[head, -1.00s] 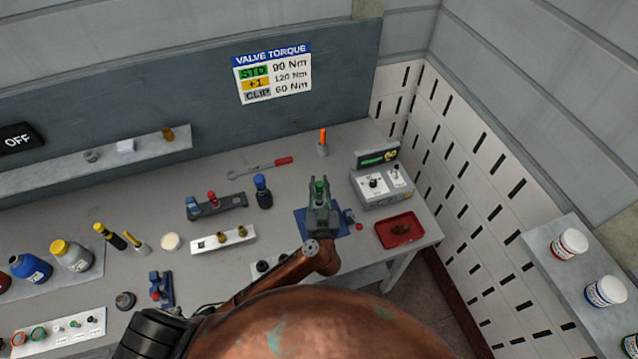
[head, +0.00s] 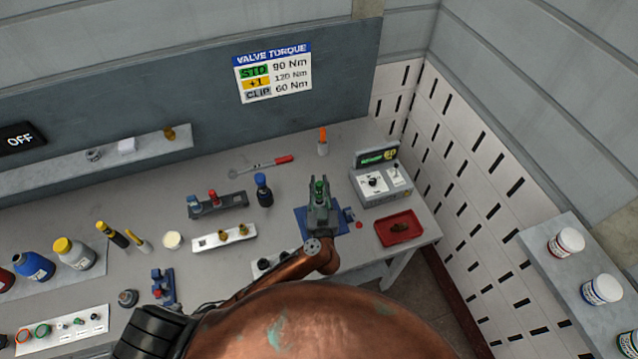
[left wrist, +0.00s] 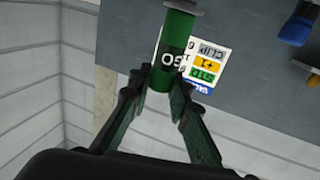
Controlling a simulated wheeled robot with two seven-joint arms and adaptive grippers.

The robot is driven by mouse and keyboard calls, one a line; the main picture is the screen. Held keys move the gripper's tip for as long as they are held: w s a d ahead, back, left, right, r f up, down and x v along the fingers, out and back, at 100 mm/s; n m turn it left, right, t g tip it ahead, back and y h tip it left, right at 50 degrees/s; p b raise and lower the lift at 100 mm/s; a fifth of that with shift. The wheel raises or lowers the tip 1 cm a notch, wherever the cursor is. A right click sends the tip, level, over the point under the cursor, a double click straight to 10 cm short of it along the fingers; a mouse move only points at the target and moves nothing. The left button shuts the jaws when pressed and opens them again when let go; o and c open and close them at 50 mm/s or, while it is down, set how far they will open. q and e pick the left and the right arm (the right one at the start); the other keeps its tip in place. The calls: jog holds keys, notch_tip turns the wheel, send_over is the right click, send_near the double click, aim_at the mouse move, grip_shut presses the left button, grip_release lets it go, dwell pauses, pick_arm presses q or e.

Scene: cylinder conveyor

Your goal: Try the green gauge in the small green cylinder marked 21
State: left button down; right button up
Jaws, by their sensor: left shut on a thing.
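My left gripper (head: 320,205) is shut on the green gauge (head: 320,187), above or over the blue pad near the right part of the bench. In the left wrist view the gauge (left wrist: 174,45) is a green cylinder with a dark band lettered GO, pinched between the two fingertips (left wrist: 158,82). Its upper end runs to the picture's top edge. I cannot make out a small green cylinder marked 21 in either view; the gripper hides part of the blue pad (head: 302,222). My right gripper is not in view.
Right of the gripper are a red tray (head: 414,240) and a grey box with a lit display (head: 378,188). A wrench (head: 248,168) lies behind.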

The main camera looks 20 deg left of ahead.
pick_arm(q)
jog(key=shift+f, duration=1.3)
dwell(0.4)
jog(key=shift+r+p, duration=1.4)
jog(key=shift+p, duration=0.75)
jog(key=shift+r, duration=2.3)
jog(key=shift+f, duration=0.1)
